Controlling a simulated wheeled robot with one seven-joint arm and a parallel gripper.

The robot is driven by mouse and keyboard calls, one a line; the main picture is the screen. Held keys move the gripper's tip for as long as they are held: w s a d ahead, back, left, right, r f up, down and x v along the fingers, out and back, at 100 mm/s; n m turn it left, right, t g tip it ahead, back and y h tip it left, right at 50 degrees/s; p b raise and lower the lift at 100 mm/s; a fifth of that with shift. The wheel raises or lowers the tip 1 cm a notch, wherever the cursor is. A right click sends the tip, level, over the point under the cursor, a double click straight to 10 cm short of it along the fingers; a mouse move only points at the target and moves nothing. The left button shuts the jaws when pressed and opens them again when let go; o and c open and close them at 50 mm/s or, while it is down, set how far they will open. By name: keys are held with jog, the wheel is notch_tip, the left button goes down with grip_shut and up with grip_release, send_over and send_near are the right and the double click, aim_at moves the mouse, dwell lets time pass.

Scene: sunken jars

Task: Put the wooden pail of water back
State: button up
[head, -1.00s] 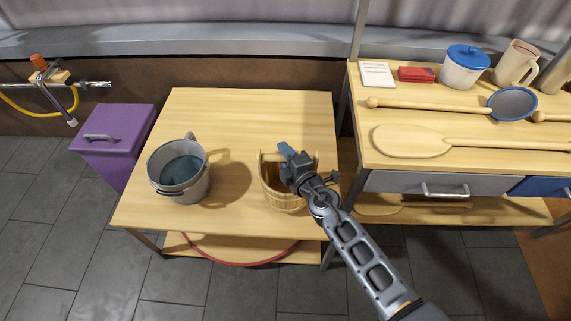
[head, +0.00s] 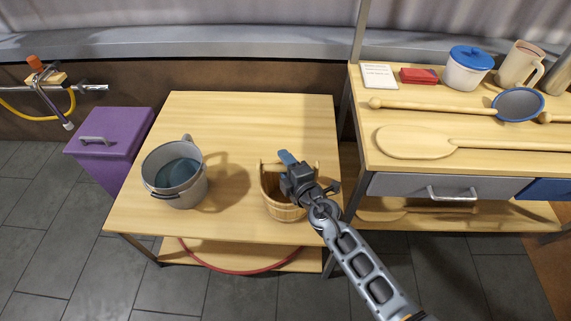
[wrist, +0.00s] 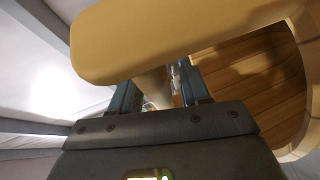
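The wooden pail (head: 283,212) stands upright near the right front of the wooden table (head: 240,110). Its inside shows bare wood in the wrist view (wrist: 255,85); I see no water there. My gripper (head: 286,157) is over the pail's rim and handle, and my arm hides its right part. In the wrist view a thick wooden bar (wrist: 150,42) crosses in front of my fingers (wrist: 158,92) and hides their tips. The fingers stand apart with some wood showing between them; I cannot tell whether they clamp it.
A grey metal bucket (head: 178,189) holding water stands on the table's left. A purple bin (head: 105,148) is beyond it. The right bench (head: 460,175) holds a paddle (head: 415,142), a ladle (head: 517,104) and a blue-lidded jar (head: 468,70). The table's middle is clear.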

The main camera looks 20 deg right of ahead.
jog(key=shift+o, duration=0.4)
jog(key=shift+r, duration=0.1)
jog(key=p+v, duration=0.2)
jog(key=v, duration=1)
jog(key=shift+s, duration=0.1)
jog(key=s+d+r+m, duration=0.1)
jog(key=s+m, duration=0.2)
jog(key=s, duration=0.8)
jog(key=s+r+m, duration=1.3)
jog(key=s+r, duration=0.7)
jog(key=s, duration=0.2)
jog(key=shift+s+a+r+m+g, duration=0.2)
jog(key=shift+a+r+m+g, duration=0.1)
jog(key=shift+a+m, duration=0.15)
